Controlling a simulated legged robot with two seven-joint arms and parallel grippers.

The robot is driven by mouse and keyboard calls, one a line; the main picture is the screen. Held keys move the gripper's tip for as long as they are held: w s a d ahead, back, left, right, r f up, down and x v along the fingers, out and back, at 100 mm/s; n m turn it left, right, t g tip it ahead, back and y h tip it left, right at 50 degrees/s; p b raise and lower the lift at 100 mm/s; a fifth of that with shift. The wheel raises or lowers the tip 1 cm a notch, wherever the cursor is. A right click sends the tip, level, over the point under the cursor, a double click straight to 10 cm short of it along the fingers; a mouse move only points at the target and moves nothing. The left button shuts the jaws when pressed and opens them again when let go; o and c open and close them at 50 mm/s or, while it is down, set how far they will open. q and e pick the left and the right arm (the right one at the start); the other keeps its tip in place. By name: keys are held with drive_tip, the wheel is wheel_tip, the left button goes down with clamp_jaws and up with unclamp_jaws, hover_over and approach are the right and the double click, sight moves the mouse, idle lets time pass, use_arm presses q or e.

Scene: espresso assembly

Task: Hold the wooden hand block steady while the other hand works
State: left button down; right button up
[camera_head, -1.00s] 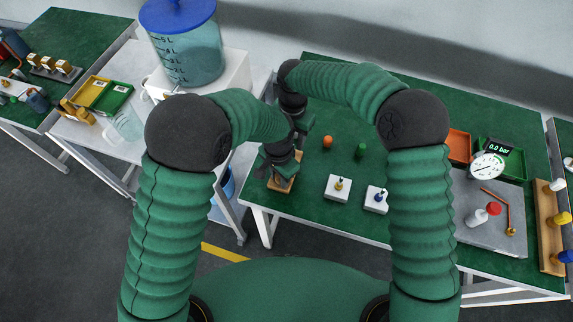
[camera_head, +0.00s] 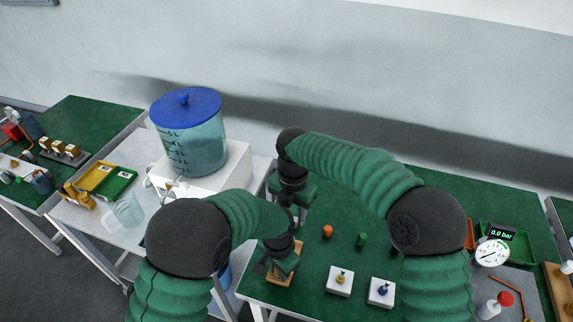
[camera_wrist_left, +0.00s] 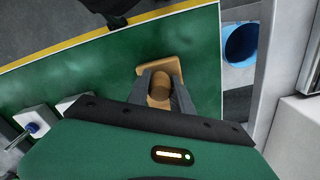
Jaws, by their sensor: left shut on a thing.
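The wooden hand block (camera_head: 279,278) stands near the front left corner of the green table, mostly covered by my left gripper (camera_head: 284,264) in the head view. In the left wrist view the block (camera_wrist_left: 174,67) shows as a pale flat base with a rounded wooden part (camera_wrist_left: 159,88). My left gripper (camera_wrist_left: 161,92) has one finger on each side of that part and is shut on it. My right gripper (camera_head: 292,200) is just behind the left one, over the table's left edge. Its fingertips are hard to make out.
White blocks with a yellow knob (camera_head: 340,280) and a blue knob (camera_head: 382,292) stand right of the block. An orange piece (camera_head: 327,231) and a green piece (camera_head: 362,239) stand behind them. A blue-lidded tank (camera_head: 190,135) and a blue bucket (camera_wrist_left: 240,43) are near the left side.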

use_arm(q)
drive_tip(key=c, duration=1.1)
unclamp_jaws()
drive_tip(key=shift+o, duration=0.2)
wheel_tip(320, 180, up, 12)
drive_tip(key=shift+f, duration=0.15)
drive_tip(key=s+a+n+t, duration=0.1)
drive_tip(key=s+a+n, duration=0.3)
drive_tip(key=a, duration=0.4)
drive_tip(key=s+a+f+n+t, duration=0.1)
drive_tip(key=s+a+n, duration=0.4)
drive_tip(key=a, duration=0.4)
drive_tip(key=shift+s+a+f+t, duration=0.2)
drive_tip(key=shift+s+a+t, duration=0.1)
drive_tip(key=shift+s, duration=0.35)
use_arm(e)
drive_tip(key=s+d+f+m+t, duration=0.2)
drive_tip(key=s+d+m, duration=1.6)
drive_tip(key=m, duration=1.2)
drive_tip(key=shift+s+d+f+t, duration=0.3)
drive_tip(key=shift+s+f, duration=0.4)
drive_tip(key=shift+s, duration=0.3)
